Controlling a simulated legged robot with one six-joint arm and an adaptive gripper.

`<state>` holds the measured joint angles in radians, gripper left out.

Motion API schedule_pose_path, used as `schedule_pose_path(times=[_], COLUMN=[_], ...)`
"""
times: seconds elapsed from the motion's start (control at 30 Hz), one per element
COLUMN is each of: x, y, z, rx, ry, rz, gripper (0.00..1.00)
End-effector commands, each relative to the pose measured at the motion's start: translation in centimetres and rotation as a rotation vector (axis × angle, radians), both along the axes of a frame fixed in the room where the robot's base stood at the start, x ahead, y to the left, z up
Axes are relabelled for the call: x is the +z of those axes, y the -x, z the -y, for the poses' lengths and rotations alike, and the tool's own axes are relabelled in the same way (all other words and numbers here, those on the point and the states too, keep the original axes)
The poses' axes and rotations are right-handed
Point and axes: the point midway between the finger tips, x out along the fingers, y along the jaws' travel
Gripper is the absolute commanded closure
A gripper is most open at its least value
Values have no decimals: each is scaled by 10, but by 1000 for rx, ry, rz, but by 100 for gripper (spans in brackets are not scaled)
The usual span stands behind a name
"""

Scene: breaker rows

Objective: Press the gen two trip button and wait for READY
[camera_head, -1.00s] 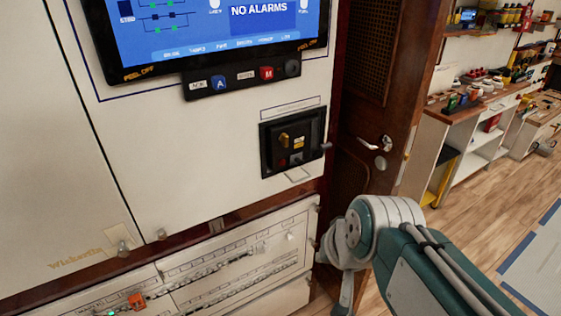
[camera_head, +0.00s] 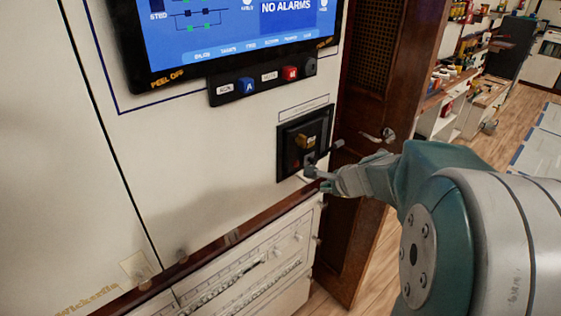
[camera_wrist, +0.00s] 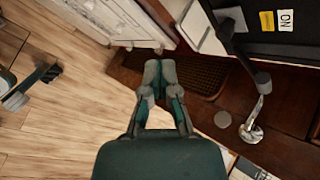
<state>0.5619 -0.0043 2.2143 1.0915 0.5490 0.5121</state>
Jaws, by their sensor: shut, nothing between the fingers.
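The panel (camera_wrist: 290,45) shows at the top right there, with a yellow label and an ON label.
A screen (camera_head: 225,35) reading NO ALARMS is above, with blue and red buttons below it. A rod (camera_wrist: 236,48) sticks out from the panel beside my gripper. A chrome door handle (camera_wrist: 251,131) is close by. Breaker rows (camera_head: 245,265) are below. Wooden floor lies right.

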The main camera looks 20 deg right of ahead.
Motion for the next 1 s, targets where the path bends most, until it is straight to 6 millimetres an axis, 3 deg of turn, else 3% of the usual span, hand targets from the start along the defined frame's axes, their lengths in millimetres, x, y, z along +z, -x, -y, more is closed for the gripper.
schedule_pose_path(times=[0.17,0.37,1.0], x=[0,0,0], y=[0,-5,-75], z=[5,-4,-28], rx=[-1,5,5], ry=[-2,4,4], rz=[0,0,-1], gripper=[100,100,100])
